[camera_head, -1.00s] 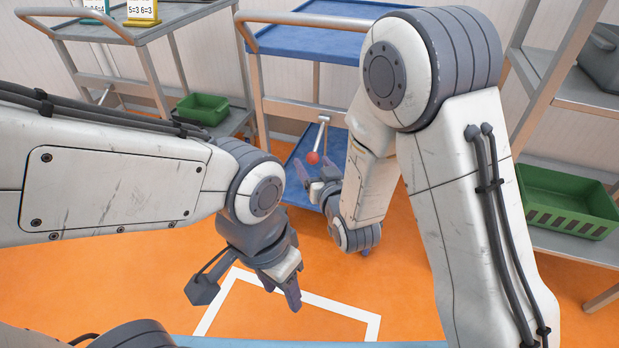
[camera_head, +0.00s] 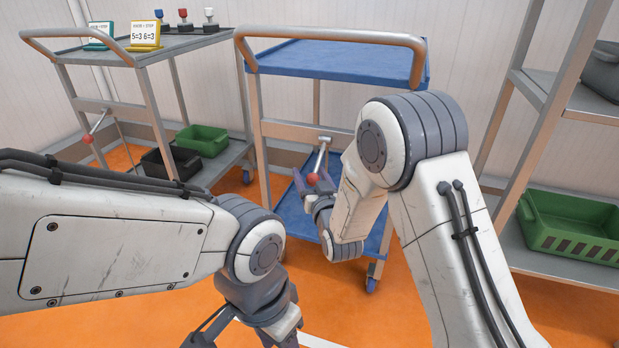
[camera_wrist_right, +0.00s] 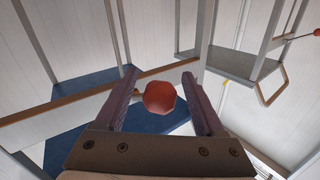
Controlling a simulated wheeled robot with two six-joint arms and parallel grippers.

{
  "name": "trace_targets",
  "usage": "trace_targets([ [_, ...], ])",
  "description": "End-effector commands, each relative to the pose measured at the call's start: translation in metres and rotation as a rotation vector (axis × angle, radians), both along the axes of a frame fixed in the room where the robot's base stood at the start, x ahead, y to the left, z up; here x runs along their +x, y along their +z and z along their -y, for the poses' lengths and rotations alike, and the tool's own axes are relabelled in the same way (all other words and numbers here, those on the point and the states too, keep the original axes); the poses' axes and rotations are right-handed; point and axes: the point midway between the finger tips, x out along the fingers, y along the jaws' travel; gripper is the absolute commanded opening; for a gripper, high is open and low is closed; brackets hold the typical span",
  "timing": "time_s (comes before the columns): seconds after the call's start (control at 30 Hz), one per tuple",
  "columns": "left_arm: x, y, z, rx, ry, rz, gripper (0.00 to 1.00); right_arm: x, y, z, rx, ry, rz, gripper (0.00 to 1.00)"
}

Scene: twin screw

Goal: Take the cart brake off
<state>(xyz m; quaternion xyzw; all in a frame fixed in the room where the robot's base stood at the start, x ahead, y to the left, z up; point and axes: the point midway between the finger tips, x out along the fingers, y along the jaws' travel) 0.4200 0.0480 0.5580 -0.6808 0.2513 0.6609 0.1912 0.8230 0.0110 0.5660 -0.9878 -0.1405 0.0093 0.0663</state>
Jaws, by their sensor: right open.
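The blue cart (camera_head: 330,62) stands in the middle of the head view. Its brake lever (camera_head: 320,158) is a metal rod ending in a red knob (camera_head: 313,178). My right gripper (camera_head: 314,184) is open at the knob. In the right wrist view the red knob (camera_wrist_right: 160,97) shows between the two spread fingers of the right gripper (camera_wrist_right: 165,90). I cannot tell whether a finger touches it. My left gripper (camera_head: 268,325) hangs low at the bottom edge, away from the cart, with its fingertips out of frame.
A grey cart (camera_head: 190,45) at the left has signs, stamps and its own red-knobbed lever (camera_head: 90,137). Green (camera_head: 203,139) and black (camera_head: 170,163) bins sit on its lower shelf. A shelf rack (camera_head: 545,95) with a green crate (camera_head: 568,225) stands at the right.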

Motion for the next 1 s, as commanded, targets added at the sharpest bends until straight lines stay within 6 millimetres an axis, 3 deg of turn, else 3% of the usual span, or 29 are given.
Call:
trace_targets([
  [0.37,0.0,-0.0023,-0.0001,0.0,0.0,0.0,0.5,0.0081,0.0002,-0.0021,-0.001,0.0,-0.001,0.71],
  [0.47,0.0,-0.0023,-0.0001,0.0,0.0,0.0,0.5,0.008,0.0002,-0.0022,-0.001,0.0,-0.001,0.41],
  [0.57,0.0,-0.0023,-0.0001,0.0,0.0,0.0,0.5,0.0079,0.0002,-0.0022,-0.001,0.0,-0.001,0.02],
  [1.0,0.0,-0.0024,-0.0001,0.0,0.0,0.0,0.5,0.0077,0.0003,-0.002,-0.001,0.0,-0.001,0.0],
])
